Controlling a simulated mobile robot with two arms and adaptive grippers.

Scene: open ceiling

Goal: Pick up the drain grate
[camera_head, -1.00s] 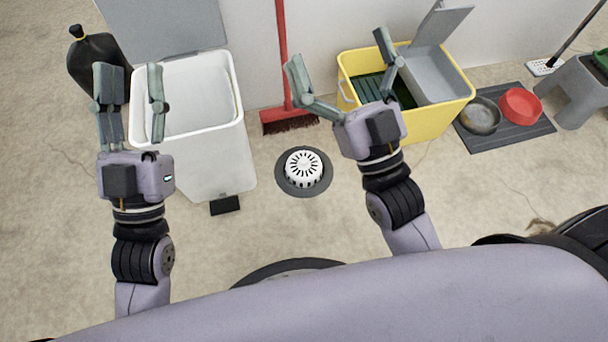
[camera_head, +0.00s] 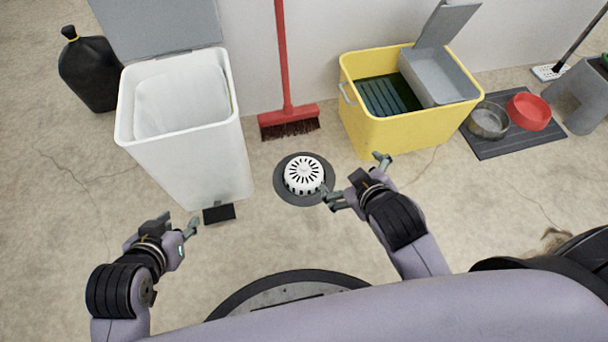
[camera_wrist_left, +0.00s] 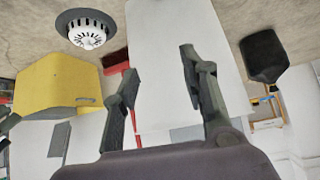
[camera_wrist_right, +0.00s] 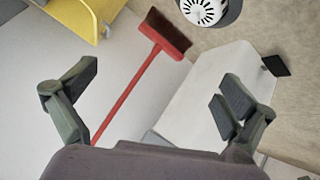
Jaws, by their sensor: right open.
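The drain grate (camera_head: 304,173) is a white, round, slotted piece seated in a dark ring (camera_head: 281,190) on the floor, in the middle of the head view. It also shows in the left wrist view (camera_wrist_left: 87,38) and at the top edge of the right wrist view (camera_wrist_right: 203,8), partly cut off. My right gripper (camera_head: 353,178) is open and empty, just right of the grate; whether it touches is unclear. My left gripper (camera_head: 178,226) is low at the left, well away from the grate. Its fingers stand apart and empty in the left wrist view (camera_wrist_left: 158,72).
A white bin (camera_head: 205,160) with a black pedal stands left of the grate. A red broom (camera_head: 288,115) leans on the wall behind it. A yellow cooler (camera_head: 410,132) stands behind right, and a mat (camera_head: 510,145) with two bowls lies further right. Floor in front is clear.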

